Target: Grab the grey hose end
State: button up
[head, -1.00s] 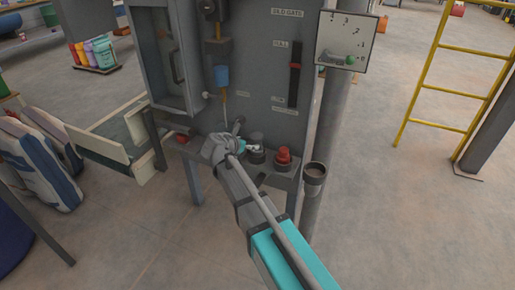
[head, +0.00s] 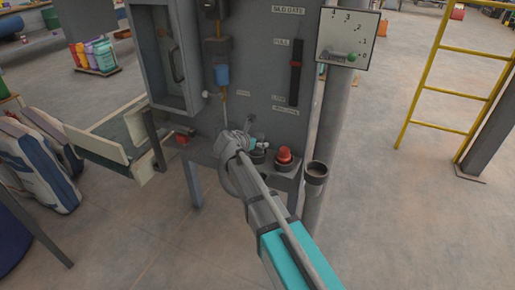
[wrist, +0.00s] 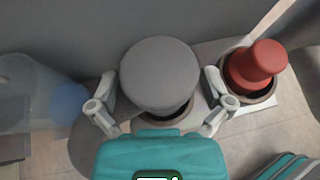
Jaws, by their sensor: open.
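The grey hose end (wrist: 160,72) shows in the wrist view as a round grey cap, seated upright in a dark ring holder. My gripper (wrist: 160,98) is open, with one finger at the left of the cap and one at the right. The cap lies between the fingers, and I cannot tell whether either touches it. In the head view my gripper (head: 256,145) is at the shelf on the front of the grey machine, and my arm and gripper largely hide the grey end there.
A red hose end (wrist: 256,65) sits in its own holder close to the right finger; it also shows in the head view (head: 284,155). An empty round cup (head: 316,172) is farther right. A blurred pale blue shape (wrist: 35,95) is at the left in the wrist view.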

aim_at(258, 134)
jog(key=c, duration=1.3)
jog(key=shift+r, duration=0.15)
notch_tip(258, 134, up, 3)
jog(key=p, duration=0.3)
jog(key=s+d+r+p, duration=0.1)
jog(key=s+r+p, duration=0.8)
jog(key=s, duration=0.5)
jog(key=shift+r+p, duration=0.4)
jog(key=shift+p, duration=0.1)
